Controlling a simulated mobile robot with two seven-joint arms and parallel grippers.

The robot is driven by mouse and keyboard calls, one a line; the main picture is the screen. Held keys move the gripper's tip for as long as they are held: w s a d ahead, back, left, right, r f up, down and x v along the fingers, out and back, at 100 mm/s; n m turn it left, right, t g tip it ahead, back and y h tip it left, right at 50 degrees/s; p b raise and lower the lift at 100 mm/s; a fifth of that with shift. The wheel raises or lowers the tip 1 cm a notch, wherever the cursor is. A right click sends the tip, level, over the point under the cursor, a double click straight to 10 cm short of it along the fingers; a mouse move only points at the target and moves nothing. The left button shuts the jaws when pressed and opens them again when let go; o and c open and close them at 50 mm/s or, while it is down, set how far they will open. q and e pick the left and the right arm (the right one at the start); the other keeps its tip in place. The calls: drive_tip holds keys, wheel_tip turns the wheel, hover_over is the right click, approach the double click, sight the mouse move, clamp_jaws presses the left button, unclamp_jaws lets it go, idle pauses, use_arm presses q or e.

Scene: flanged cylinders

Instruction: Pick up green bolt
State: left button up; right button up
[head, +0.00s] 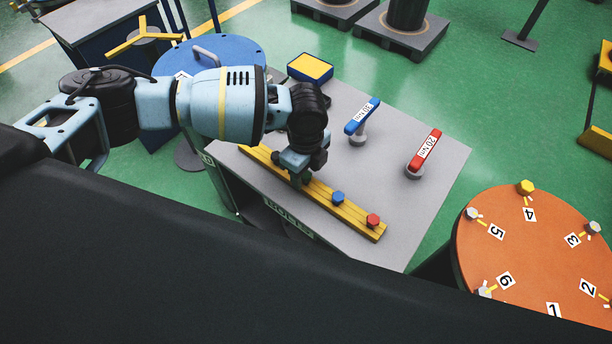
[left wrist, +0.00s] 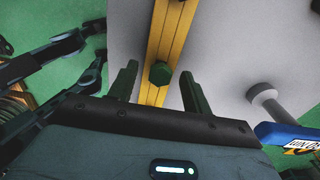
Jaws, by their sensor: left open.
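The green bolt (left wrist: 160,72) sits on the yellow rail (left wrist: 167,32) in the left wrist view, between and just beyond the fingertips. My left gripper (left wrist: 158,82) is open, one finger on each side of the rail. In the head view my left gripper (head: 300,178) points down over the yellow rail (head: 360,220) and hides the green bolt. A blue bolt (head: 338,197) and a red bolt (head: 373,220) stand on the rail to its right. My right gripper is not in view.
On the grey table (head: 400,235) stand a blue-handled tool (head: 362,117) and a red-handled tool (head: 425,150), plus a blue and yellow box (head: 310,68). An orange round table (head: 520,260) with numbered bolts is at right. A blue round table (head: 225,52) is behind my left arm.

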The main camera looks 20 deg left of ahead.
sight(304, 176)
use_arm(q)
clamp_jaws()
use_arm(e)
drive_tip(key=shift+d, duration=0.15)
use_arm(q)
drive_tip(key=shift+r, duration=0.15)
